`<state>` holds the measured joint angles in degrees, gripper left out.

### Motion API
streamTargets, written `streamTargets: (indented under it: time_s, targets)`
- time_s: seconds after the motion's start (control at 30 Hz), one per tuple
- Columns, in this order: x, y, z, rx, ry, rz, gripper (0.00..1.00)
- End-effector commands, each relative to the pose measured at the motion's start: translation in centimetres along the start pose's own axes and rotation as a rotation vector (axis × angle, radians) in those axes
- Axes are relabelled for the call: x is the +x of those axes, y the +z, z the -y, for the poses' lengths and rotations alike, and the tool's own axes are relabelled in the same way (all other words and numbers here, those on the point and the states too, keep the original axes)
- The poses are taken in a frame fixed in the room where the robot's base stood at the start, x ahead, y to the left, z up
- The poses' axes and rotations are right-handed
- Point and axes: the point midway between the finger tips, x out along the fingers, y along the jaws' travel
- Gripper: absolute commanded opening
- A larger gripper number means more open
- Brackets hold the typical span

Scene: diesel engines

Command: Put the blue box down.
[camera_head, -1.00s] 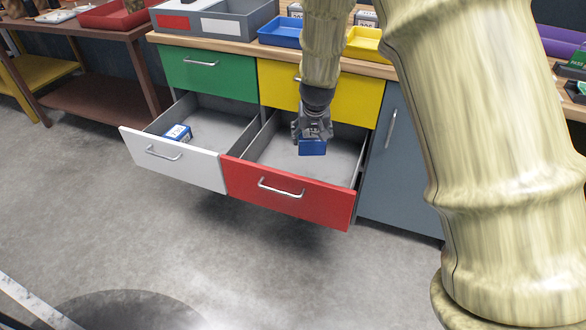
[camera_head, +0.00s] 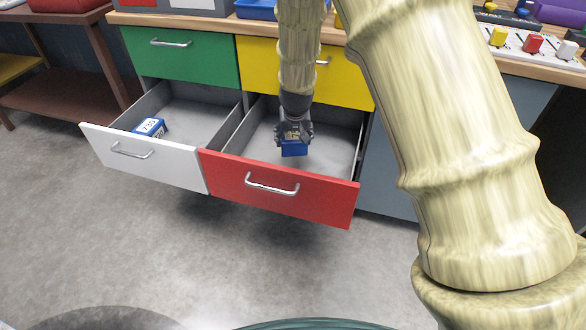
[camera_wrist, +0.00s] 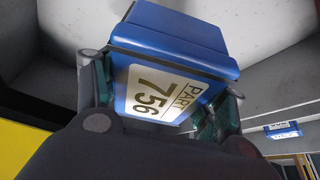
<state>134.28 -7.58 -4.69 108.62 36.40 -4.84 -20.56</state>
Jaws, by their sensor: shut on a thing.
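The blue box (camera_head: 294,147) is in my gripper (camera_head: 293,134), inside the open red-fronted drawer's (camera_head: 276,188) outline. In the wrist view the box (camera_wrist: 172,45) fills the middle, with a white label reading "PART 756", tilted in the picture. The fingers (camera_wrist: 162,98) are shut on its two sides. I cannot tell whether the box touches the drawer floor (camera_head: 335,150). The rest of the drawer floor around it looks empty.
An open white-fronted drawer (camera_head: 143,157) on the left holds another blue box (camera_head: 150,127) with a white label. A green drawer (camera_head: 181,57) and a yellow drawer (camera_head: 340,82) above are shut. The wooden worktop (camera_head: 222,27) holds trays.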

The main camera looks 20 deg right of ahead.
Motion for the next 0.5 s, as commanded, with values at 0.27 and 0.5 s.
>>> streamTargets:
  time_s: [0.27,0.5]
  targets:
    - [3.4,1.4,0.1,-0.001,-0.001,0.001,0.31]
    - [5.7,2.4,-0.1,0.002,0.000,0.000,0.31]
